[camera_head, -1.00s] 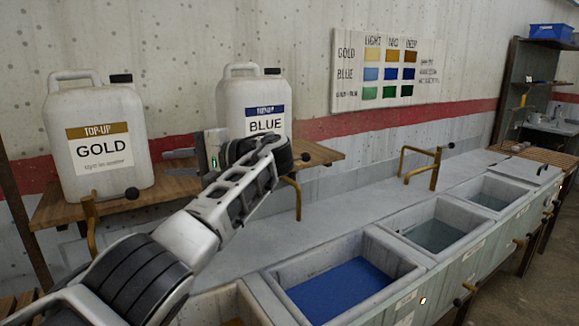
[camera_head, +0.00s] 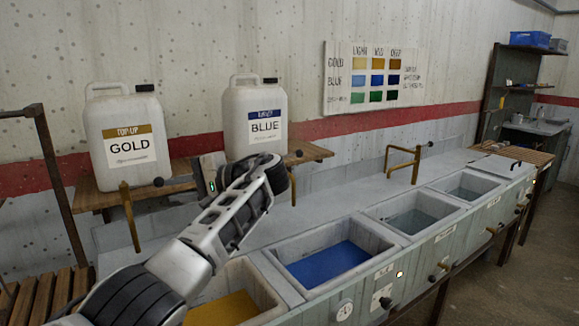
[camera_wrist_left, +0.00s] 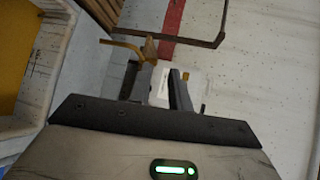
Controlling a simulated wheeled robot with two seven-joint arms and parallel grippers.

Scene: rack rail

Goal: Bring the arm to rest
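My left arm (camera_head: 205,240) reaches in from the bottom left of the head view. Its gripper (camera_head: 172,181) points left in front of the wooden shelf, between the gold jug (camera_head: 129,138) and the blue jug (camera_head: 255,116). The fingers look parted, with nothing seen held between them. In the wrist view the gripper (camera_wrist_left: 155,85) shows beyond the dark wrist edge, with a brass handle behind it. A brass lever (camera_head: 128,212) with a dark knob shows close to the fingertips in the head view; I cannot tell the gap. My right arm is not in view.
The wooden shelf (camera_head: 312,152) backs the gripper. Below lies a row of vats, with yellow liquid (camera_head: 222,308) and blue liquid (camera_head: 328,262) nearest. Another brass handle (camera_head: 403,163) stands farther right. A slatted wooden rack (camera_head: 45,298) is at lower left.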

